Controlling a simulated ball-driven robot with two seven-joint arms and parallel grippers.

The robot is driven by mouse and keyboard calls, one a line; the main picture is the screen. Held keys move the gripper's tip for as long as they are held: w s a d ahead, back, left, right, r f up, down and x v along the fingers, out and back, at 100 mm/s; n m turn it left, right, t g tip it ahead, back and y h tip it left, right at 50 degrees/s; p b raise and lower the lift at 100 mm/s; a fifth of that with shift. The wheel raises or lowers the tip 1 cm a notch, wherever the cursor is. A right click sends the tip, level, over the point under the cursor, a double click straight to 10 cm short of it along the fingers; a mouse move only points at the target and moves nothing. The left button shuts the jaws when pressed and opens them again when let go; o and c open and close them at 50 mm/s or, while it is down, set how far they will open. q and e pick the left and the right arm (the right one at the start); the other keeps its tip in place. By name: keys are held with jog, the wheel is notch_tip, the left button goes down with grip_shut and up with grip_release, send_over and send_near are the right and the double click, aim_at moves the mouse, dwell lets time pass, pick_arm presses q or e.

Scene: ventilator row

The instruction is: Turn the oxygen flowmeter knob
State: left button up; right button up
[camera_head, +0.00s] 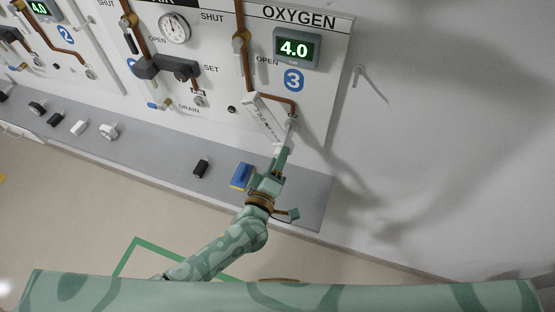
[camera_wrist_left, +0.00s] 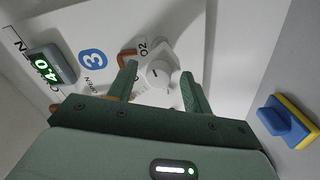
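The oxygen flowmeter (camera_head: 264,117) is a slanted white scaled tube low on panel 3, below the OXYGEN sign. Its white round knob (camera_wrist_left: 158,74) shows in the left wrist view, with a dark mark on its face. My left gripper (camera_head: 283,153) reaches up to the flowmeter's lower end and hides part of it in the head view. In the left wrist view its green fingers (camera_wrist_left: 160,85) stand apart, one on either side of the knob, with gaps visible. The oxygen display (camera_head: 297,48) reads 4.0. My right gripper is not in view.
A grey shelf (camera_head: 150,158) runs below the panels. A blue and yellow block (camera_head: 242,176) and a black item (camera_head: 201,167) sit on it near my left arm. A copper pipe (camera_head: 272,96) runs close above the flowmeter. The wall to the right is mostly bare.

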pick_arm(q)
jog(key=v, duration=1.6)
jog(key=shift+s, duration=0.2)
jog(key=s+a+f+m+g+b, duration=0.1)
jog(key=s+a+f+m+g, duration=0.2)
jog(key=f, duration=0.5)
jog(key=s+a+f+m+g+b, duration=0.1)
jog(key=f+m+g, duration=0.25)
jog(key=f, duration=0.45)
jog(key=s+a+f+m+g+b, duration=0.1)
jog(key=s+f+m+g, duration=0.15)
jog(key=f+m, duration=0.4)
jog(key=s+a+f+g+y+b, duration=0.3)
jog(key=s+a+f, duration=0.4)
jog(key=s+f, duration=0.3)
jog(key=s+a+f+g+y+b, duration=0.3)
jog(key=s+a+f+b, duration=0.3)
jog(key=s+f, duration=0.4)
notch_tip(320, 180, down, 5)
jog(key=shift+s+a+r+m+g, duration=0.2)
jog(key=shift+s+a+m+g, duration=0.15)
jog(key=shift+a+g, duration=0.4)
